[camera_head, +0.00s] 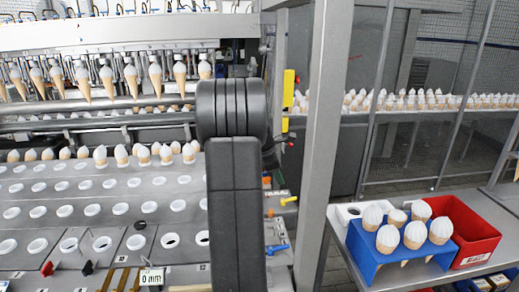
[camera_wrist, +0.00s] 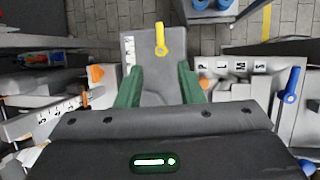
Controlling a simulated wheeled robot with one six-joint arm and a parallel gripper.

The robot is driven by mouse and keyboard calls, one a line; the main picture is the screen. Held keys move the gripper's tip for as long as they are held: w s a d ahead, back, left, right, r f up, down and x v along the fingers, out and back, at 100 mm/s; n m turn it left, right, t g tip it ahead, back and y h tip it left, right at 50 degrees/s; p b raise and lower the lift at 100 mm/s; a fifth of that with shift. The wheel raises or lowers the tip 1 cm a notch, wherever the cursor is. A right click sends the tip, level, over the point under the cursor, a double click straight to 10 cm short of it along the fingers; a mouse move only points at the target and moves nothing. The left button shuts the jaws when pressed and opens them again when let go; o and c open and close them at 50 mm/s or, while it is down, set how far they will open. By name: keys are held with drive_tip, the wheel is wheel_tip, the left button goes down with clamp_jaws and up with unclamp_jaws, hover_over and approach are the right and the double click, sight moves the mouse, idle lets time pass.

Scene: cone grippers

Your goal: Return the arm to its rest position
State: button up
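My gripper (camera_wrist: 161,88) shows in the wrist view as two green fingers set well apart, with nothing between them. Beyond the fingers is a grey panel with a yellow lever (camera_wrist: 160,40). In the head view my dark arm stands upright in the middle and hides part of the machine; the gripper itself cannot be made out there.
Ice cream cones (camera_head: 155,78) hang in a row on the machine at left, above a plate of holes (camera_head: 100,205). A grey post (camera_head: 322,130) stands right of my arm. A blue cone holder (camera_head: 375,254) and a red bin (camera_head: 470,232) sit on the right table.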

sight(290, 199)
drive_tip(key=p+x, duration=0.1)
drive_tip(key=x, duration=1.2)
drive_tip(key=shift+f+p, duration=0.2)
drive_tip(key=shift+p, duration=0.15)
drive_tip(key=shift+r+m, duration=0.15)
drive_tip(key=shift+m, duration=0.35)
drive_tip(key=shift+n, duration=0.3)
